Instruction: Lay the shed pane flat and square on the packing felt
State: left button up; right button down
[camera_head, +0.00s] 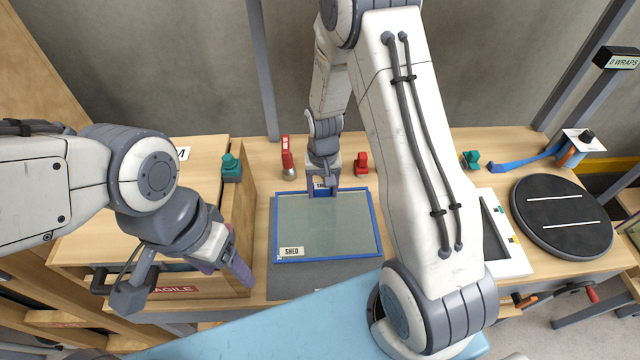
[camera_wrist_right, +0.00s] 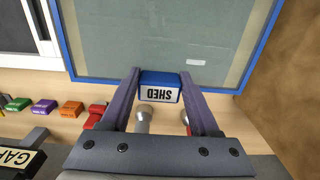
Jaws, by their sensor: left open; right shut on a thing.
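The shed pane (camera_head: 328,225) is a grey-green sheet with a blue frame and a SHED label near its front left corner. It lies over the dark grey packing felt (camera_head: 325,280), which shows in front of it and as a strip on its left; I cannot tell whether the pane touches the felt everywhere. My right gripper (camera_head: 323,188) is shut on the blue SHED tab (camera_wrist_right: 160,87) at the pane's back edge; the pane (camera_wrist_right: 160,35) fills the top of the right wrist view. My left gripper (camera_head: 238,268) is open and empty, left of the pane above the crate's edge.
A wooden crate (camera_head: 245,225) marked FRAGILE stands left of the felt. Red-handled pieces (camera_head: 361,163) stand behind the pane. To the right are a white-framed panel (camera_head: 515,262) and a black turntable (camera_head: 560,240). My right arm hides bench between pane and panel.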

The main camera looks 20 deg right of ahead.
jog(key=shift+d, duration=0.1)
jog(key=shift+f+b, duration=2.65)
jog(key=shift+f, duration=1)
jog(key=shift+f, duration=0.8)
jog(key=shift+c, duration=0.2)
grip_release()
jog(key=shift+r, duration=0.1)
notch_tip(320, 180, up, 10)
jog(key=shift+r+b, duration=0.2)
jog(key=shift+b, duration=0.55)
